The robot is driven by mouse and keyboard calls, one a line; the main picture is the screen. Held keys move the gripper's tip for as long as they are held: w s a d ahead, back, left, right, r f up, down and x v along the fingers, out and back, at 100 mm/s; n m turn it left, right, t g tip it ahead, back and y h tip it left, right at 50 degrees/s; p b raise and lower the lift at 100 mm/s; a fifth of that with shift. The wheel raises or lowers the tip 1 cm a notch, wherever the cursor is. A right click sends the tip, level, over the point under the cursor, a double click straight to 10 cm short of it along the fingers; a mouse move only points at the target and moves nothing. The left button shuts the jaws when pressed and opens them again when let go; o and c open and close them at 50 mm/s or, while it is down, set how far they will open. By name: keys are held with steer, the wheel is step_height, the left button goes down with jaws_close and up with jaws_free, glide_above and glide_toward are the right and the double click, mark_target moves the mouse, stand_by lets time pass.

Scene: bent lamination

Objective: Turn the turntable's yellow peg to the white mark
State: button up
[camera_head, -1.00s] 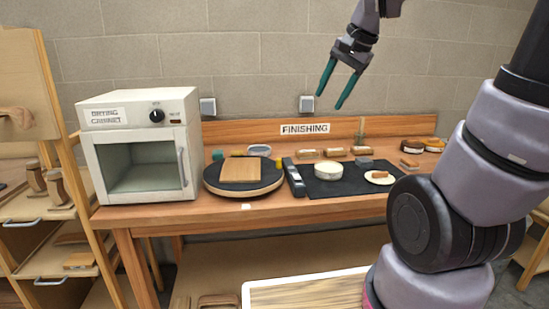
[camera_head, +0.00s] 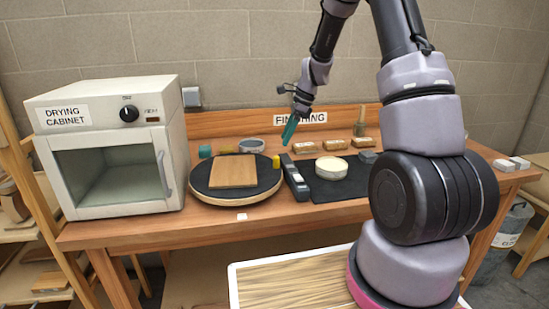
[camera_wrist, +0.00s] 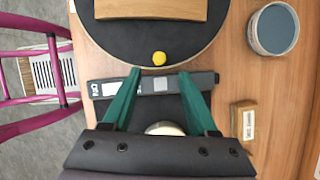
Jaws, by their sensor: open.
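The turntable (camera_head: 208,193) is a round black disc with a pale wooden rim, bearing a wooden board (camera_head: 233,171). The yellow peg (camera_head: 276,161) stands upright near the disc's right rear edge; it also shows in the wrist view (camera_wrist: 159,58). The white mark (camera_head: 242,217) is a small patch on the table in front of the turntable. My gripper (camera_head: 287,139) is open and empty, its teal fingers pointing down above the table near the peg. In the wrist view the fingertips (camera_wrist: 159,72) lie either side of the peg's line, apart from it in the picture.
The drying cabinet (camera_head: 105,150) stands left of the turntable. A dark bar-shaped tool (camera_head: 294,178) and a black mat (camera_head: 335,188) with a round pale piece (camera_head: 331,168) lie to the right. A round tin (camera_head: 252,146) and wooden blocks (camera_head: 305,147) stand behind.

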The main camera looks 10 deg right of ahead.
mark_target(276, 158)
steer(key=x, duration=0.9)
steer(key=shift+a+f, duration=0.1)
steer(key=shift+f, duration=0.15)
jaws_close()
stand_by(1.0)
